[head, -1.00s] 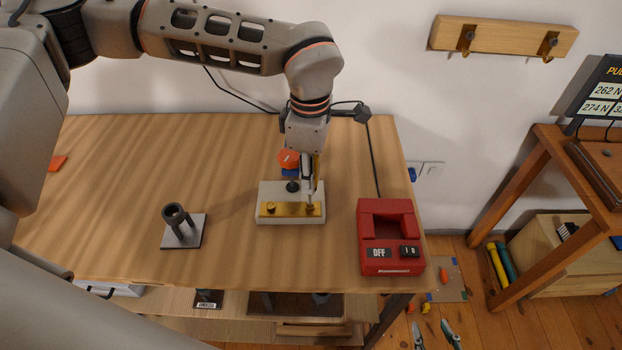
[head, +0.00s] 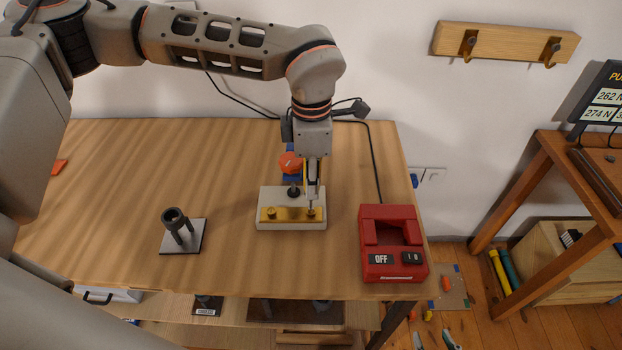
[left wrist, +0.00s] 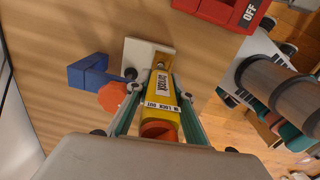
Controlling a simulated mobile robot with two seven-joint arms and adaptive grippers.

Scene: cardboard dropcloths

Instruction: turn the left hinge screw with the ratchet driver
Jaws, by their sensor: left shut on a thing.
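My left gripper (head: 312,187) is shut on the yellow ratchet driver (left wrist: 162,98), whose "IN LOCK OUT" label and orange end face the left wrist camera. In the head view the driver points down at the right end of a brass hinge plate (head: 291,214) on a pale block (head: 263,197). Its tip is at or just above the right-hand screw (head: 311,212); contact is too small to tell. The left-hand screw (head: 271,212) is uncovered, with no tool on it. In the left wrist view the driver hides most of the plate. My right gripper is not in view.
An orange knob (head: 290,163) and a blue part (left wrist: 88,74) stand close behind the block. A red box marked OFF (head: 394,268) is to the right. A grey holder (head: 183,240) stands to the left.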

